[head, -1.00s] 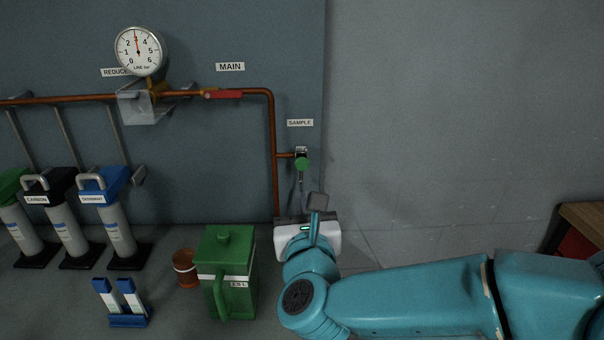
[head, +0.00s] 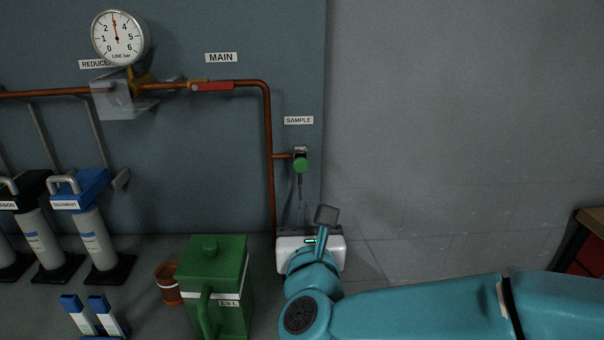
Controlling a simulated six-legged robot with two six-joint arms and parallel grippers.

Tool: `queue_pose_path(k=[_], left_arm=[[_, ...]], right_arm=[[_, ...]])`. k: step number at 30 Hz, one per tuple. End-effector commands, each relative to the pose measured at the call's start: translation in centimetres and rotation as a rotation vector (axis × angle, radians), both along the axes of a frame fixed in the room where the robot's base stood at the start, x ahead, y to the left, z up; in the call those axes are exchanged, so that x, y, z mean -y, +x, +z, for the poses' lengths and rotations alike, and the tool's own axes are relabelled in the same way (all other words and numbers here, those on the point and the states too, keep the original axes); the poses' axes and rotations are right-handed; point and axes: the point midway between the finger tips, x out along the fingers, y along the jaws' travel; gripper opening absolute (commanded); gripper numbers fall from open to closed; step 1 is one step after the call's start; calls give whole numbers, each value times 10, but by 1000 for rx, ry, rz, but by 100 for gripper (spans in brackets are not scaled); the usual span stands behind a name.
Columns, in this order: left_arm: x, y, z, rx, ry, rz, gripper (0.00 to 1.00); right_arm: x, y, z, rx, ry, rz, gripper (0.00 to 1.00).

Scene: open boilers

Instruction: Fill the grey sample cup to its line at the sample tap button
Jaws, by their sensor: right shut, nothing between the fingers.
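My right gripper (head: 311,252) is below the button, in front of the wall's foot. I see its white and dark body from behind; its fingers are mostly hidden. It is shut and empty. I cannot make out a grey sample cup; the arm and gripper cover part of the floor there. My left gripper is out of view.
A green lidded jug (head: 213,285) stands left of my gripper, with a small brown pot (head: 169,284) beside it. A red-handled valve (head: 213,86) and gauge (head: 118,38) are above. The right wall is bare.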

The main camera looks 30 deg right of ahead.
Motion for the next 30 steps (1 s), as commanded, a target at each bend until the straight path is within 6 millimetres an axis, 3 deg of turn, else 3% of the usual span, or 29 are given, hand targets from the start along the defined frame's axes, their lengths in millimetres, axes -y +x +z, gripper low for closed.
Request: queue_pose_path(k=[5, 21, 30], left_arm=[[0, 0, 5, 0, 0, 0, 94], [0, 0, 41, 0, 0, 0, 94], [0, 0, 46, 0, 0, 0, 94]], right_arm=[[9, 13, 1, -3, -1, -4, 0], [66, 106, 2, -4, 0, -3, 0], [75, 123, 0, -1, -1, 0, 0]])
